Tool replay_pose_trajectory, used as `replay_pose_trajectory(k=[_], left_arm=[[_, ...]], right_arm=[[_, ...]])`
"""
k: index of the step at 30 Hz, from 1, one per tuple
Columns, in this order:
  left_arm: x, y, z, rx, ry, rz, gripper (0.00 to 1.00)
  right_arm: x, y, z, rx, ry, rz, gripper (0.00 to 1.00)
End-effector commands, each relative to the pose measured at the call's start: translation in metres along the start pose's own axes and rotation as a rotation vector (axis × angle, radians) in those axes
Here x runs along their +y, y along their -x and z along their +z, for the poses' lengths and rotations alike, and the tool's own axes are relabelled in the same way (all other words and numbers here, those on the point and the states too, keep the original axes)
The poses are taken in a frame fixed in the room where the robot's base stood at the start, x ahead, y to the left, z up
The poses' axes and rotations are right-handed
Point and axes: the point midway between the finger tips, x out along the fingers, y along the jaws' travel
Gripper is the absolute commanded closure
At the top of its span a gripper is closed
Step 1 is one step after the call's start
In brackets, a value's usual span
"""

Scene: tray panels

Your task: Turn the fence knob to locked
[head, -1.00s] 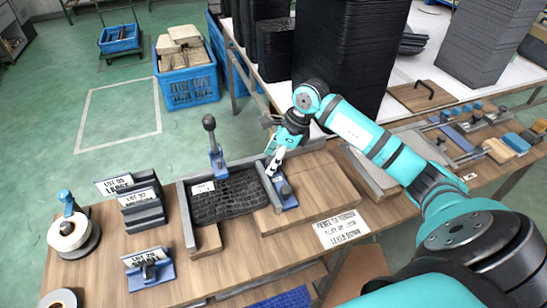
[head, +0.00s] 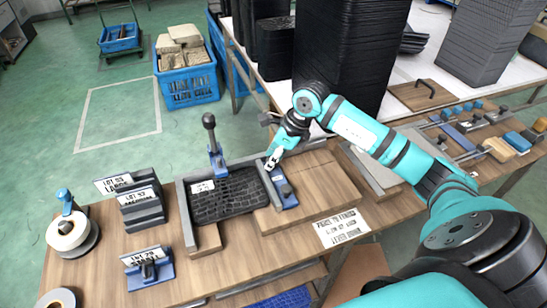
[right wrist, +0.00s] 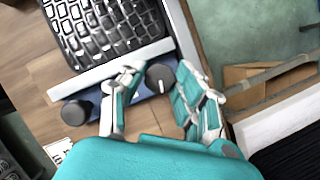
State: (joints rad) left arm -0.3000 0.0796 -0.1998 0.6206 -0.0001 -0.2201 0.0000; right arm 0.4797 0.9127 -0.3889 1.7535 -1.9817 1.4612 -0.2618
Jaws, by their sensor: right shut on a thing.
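The fence is a grey bar with a blue plate (head: 287,194) along the right side of the fixture on the wooden bench. A dark round knob (right wrist: 160,78) stands on the blue plate in the right wrist view. My right gripper (head: 272,163) is at the far end of this plate. In the right wrist view my right gripper (right wrist: 157,76) has one finger on each side of the knob and is shut on it. A second dark knob (right wrist: 76,110) sits at the plate's other end, clear of the fingers. My left gripper is not in view.
A black ribbed panel (head: 228,196) lies in the fixture left of the fence. An upright lever with a black ball (head: 209,122) stands behind it. A wooden board (head: 325,190) lies right of the fence. Labelled stands (head: 142,208) are at left.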

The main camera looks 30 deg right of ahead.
Motion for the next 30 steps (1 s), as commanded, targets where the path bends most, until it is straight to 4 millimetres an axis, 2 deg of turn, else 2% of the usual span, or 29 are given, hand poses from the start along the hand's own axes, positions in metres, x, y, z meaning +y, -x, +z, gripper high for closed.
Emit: replay_pose_trajectory(k=[15,30], left_arm=[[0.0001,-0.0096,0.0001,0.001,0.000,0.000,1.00],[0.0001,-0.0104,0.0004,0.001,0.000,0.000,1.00]], right_arm=[[0.0014,-0.0001,0.0003,-0.011,-0.272,-0.115,1.00],[0.0015,0.0005,0.0006,-0.013,-0.315,-0.131,1.00]])
